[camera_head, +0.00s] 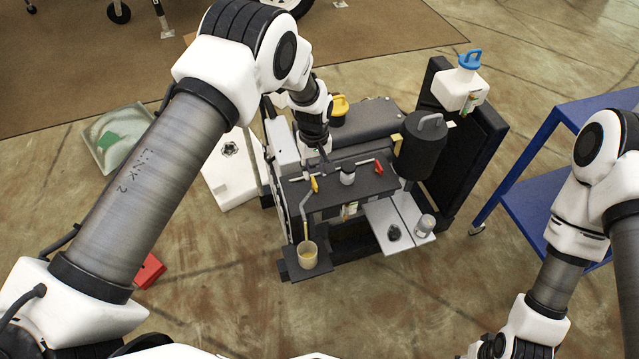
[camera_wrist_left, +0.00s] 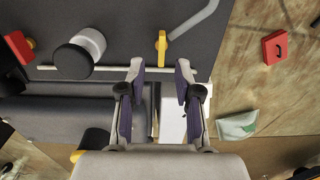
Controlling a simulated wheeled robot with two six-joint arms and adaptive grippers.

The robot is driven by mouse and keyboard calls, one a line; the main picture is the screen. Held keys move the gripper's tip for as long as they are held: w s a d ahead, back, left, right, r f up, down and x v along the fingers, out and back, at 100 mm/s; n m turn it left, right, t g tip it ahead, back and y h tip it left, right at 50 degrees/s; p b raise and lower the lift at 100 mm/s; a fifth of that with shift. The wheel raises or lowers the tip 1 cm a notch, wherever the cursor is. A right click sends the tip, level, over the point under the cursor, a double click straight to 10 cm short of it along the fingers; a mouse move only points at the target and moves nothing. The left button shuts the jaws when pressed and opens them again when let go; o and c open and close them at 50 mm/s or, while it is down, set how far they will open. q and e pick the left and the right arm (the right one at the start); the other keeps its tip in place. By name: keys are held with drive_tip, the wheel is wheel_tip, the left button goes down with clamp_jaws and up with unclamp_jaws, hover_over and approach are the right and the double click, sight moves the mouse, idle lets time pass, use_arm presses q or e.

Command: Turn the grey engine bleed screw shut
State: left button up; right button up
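A yellow lever (camera_wrist_left: 162,48) with a grey tube (camera_wrist_left: 196,20) is just beyond the fingertips. A light-grey cylinder with a dark cap (camera_wrist_left: 78,56) is left of them. I cannot tell for certain which part is the grey bleed screw. My right gripper is out of view.
A red lever (camera_head: 378,168) is at the panel's right. A cup (camera_head: 307,254) stands below the grey tube. A dark canister (camera_head: 423,146) and a white jug with a blue cap (camera_head: 460,88) are farther right. A blue cart (camera_head: 540,190) stands at the right.

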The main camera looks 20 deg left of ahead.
sight(314, 182)
use_arm(q)
drive_tip(key=f, duration=0.3)
drive_tip(key=shift+s+f, duration=0.25)
drive_tip(key=shift+f, duration=0.15)
drive_tip(key=shift+w+f, duration=0.1)
drive_tip(key=shift+f, duration=0.3)
drive_tip(key=shift+r, duration=0.1)
clamp_jaws()
